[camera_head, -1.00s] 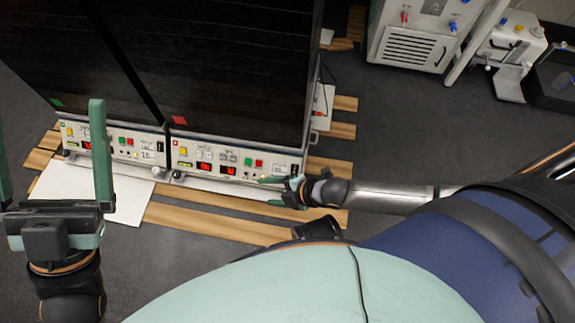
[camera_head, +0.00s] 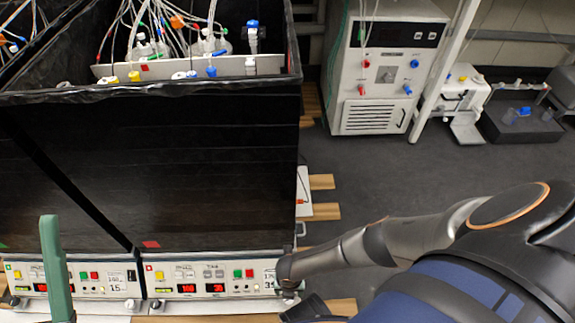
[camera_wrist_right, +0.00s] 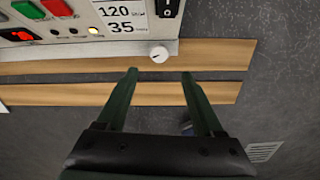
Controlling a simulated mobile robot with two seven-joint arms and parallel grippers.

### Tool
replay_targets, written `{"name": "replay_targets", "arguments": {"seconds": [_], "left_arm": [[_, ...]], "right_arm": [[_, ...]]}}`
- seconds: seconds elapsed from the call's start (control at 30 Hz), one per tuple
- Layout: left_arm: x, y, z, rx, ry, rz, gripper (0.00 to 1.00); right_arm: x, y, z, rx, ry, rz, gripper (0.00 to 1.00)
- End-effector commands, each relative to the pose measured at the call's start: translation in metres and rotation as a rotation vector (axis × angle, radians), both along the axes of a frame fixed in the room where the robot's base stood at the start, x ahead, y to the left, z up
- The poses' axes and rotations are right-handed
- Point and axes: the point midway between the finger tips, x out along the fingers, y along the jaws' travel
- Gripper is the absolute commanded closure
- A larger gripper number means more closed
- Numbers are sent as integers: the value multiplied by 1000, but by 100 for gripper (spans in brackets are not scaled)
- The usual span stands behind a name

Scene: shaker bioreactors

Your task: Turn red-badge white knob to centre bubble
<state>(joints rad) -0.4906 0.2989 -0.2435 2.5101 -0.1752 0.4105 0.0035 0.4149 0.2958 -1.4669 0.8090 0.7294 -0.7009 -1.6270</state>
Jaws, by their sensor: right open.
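The right-hand shaker with the red tag (camera_head: 151,244) has a white control panel (camera_head: 215,273) along its foot. In the right wrist view, a round white knob (camera_wrist_right: 159,54) with a dark mark sits at the panel's lower right corner. My right gripper (camera_wrist_right: 160,74) is open and empty, with its fingertips either side of the knob's line and apart from it. In the head view my right arm hides that corner. One finger of my left gripper (camera_head: 55,268) stands at the lower left. I cannot make out the bubble.
A second shaker panel (camera_head: 110,277) adjoins on the left. Wooden slats (camera_wrist_right: 210,55) lie under the shakers on the dark floor. A white unit (camera_head: 385,75) with coloured fittings stands behind right. The floor (camera_head: 365,170) between is clear.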

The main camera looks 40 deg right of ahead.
Motion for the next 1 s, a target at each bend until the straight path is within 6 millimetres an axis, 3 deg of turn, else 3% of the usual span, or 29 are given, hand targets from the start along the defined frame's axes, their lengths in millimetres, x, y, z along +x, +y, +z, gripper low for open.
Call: {"name": "replay_targets", "arguments": {"seconds": [0.03,0.1,0.4,0.63,1.0], "left_arm": [[0,-1,-16,-1,9,-6,0],[1,-3,-27,3,16,-13,0],[2,-9,-67,53,24,-2,0],[2,-12,-79,63,26,3,0],[3,-11,-78,53,27,10,0]], "right_arm": [[0,0,-18,-1,1,-1,31],[0,0,-30,0,-1,0,31],[1,0,-75,1,-2,-1,31],[0,0,-89,1,-2,-1,31],[1,0,-90,2,-1,-1,33]]}}
